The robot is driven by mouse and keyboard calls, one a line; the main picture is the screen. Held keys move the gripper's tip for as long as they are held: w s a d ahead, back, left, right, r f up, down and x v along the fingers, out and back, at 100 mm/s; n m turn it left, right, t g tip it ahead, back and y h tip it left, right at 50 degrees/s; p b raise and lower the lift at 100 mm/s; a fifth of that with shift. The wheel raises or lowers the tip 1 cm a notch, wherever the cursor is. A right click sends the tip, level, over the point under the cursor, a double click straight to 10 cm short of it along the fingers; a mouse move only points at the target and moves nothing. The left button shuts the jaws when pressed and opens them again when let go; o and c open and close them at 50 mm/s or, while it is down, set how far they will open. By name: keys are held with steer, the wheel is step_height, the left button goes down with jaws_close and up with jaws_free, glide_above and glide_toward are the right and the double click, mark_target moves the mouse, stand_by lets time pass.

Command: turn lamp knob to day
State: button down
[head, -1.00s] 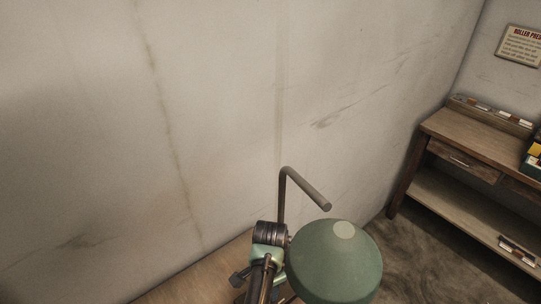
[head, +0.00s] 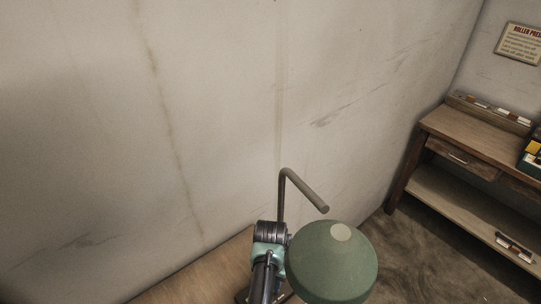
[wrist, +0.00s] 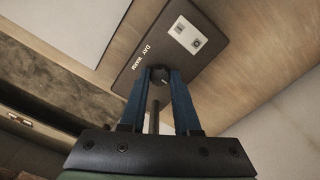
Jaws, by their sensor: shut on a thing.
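The lamp's round knob (wrist: 158,74) is dark and sits on a dark panel (wrist: 184,24) in the wrist view. My gripper (wrist: 160,82) is shut on the knob, one blue finger on each side. The knob's pointer is too small to read. In the head view the lamp has a green shade (head: 331,268) and a bent grey post (head: 303,188). My arm reaches down just left of the shade there, and the gripper and knob are hidden.
A pale wooden surface (head: 190,278) lies against the wall. A wooden shelf unit (head: 468,145) with a drawer stands at the right, with several small items on top. A sign (head: 518,43) hangs above it. Bare floor (head: 425,252) lies between.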

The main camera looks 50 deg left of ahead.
steer(key=shift+n, duration=0.3)
steer(key=c, duration=0.6)
jaws_free()
step_height(320, 180, up, 13)
stand_by(0.8)
